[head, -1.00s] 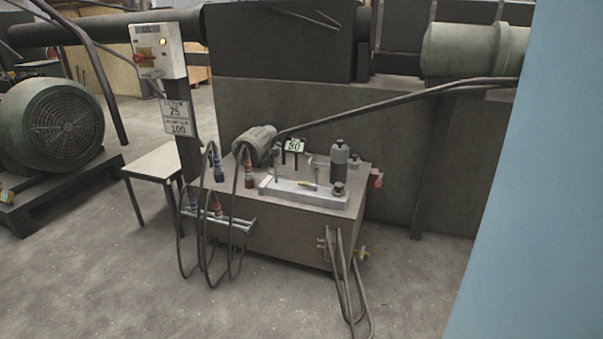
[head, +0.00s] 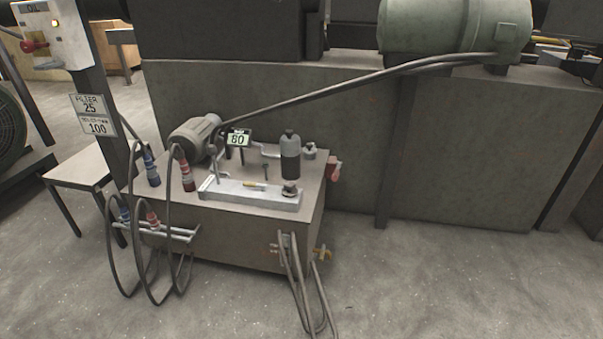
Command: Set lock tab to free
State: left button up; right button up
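A brown box-shaped unit (head: 225,246) stands on the floor in the middle of the head view. On its top lie a pale metal block (head: 250,195) with a small yellow part (head: 256,185), a grey motor (head: 194,137), a dark bottle-like cylinder (head: 290,157) and a small display (head: 238,138). A red part (head: 334,168) sticks out at its right side. A red handle (head: 34,46) is on the white control box (head: 58,32). I cannot tell which part is the lock tab or how it is set. Neither of my grippers is in view.
Hoses with red and blue couplings hang at the unit's left front, and more hoses (head: 303,290) hang at its right front. A small table (head: 80,166) stands at the left. A large grey wall-like tank (head: 470,150) is behind. The floor (head: 430,290) in front and at right is clear.

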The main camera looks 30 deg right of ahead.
aim_at(250, 183)
jog(key=i+l+z, duration=0.35)
jog(key=i+l, duration=0.25)
jog(key=i, duration=0.15)
